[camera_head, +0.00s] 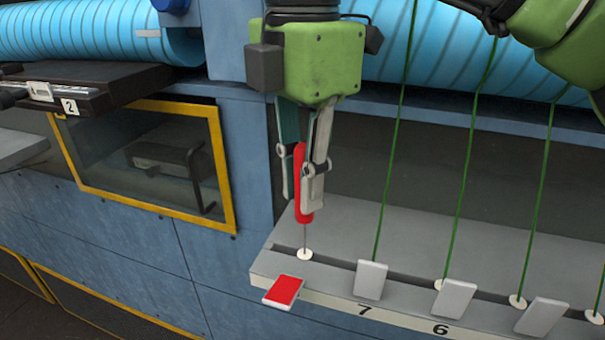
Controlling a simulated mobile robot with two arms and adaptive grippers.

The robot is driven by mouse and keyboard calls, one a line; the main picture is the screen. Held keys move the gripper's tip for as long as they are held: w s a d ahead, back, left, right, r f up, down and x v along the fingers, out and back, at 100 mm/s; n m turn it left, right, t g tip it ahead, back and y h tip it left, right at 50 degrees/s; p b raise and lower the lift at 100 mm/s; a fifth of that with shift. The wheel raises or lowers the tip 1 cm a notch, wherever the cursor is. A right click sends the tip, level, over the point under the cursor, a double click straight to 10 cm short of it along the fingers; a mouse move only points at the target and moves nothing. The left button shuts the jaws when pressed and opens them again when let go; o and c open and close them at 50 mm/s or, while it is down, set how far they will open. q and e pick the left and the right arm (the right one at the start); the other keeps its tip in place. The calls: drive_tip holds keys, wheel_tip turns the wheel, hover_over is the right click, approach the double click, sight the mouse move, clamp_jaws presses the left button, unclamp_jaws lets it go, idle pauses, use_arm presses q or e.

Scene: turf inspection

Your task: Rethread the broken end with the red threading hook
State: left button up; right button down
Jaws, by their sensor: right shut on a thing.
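The red threading hook (304,214) is upright in my right gripper (298,190), whose fingers are shut on its handle. Its thin metal shaft points down at a white eyelet (305,255) in the slot of the grey ledge. The tip meets or overlaps the eyelet; I cannot tell whether it is inside. No green thread runs to this eyelet. A red tab (284,290) lies at the ledge's front edge just below it. I cannot make out a broken end. My left gripper is not in view.
Several green threads (388,170) run down to other eyelets on the right, behind grey tabs (370,280) near numbers 7 and 6. Blue rolls (100,30) lie behind. A yellow-framed window (230,190) and a dark unit marked 2 (100,80) are on the left.

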sight(302, 147)
drive_tip(key=shift+f+b, duration=0.7)
drive_tip(key=shift+f, duration=0.15)
drive_tip(key=shift+r, duration=0.15)
drive_tip(key=shift+r+p, duration=2.9)
drive_tip(key=shift+r, duration=0.75)
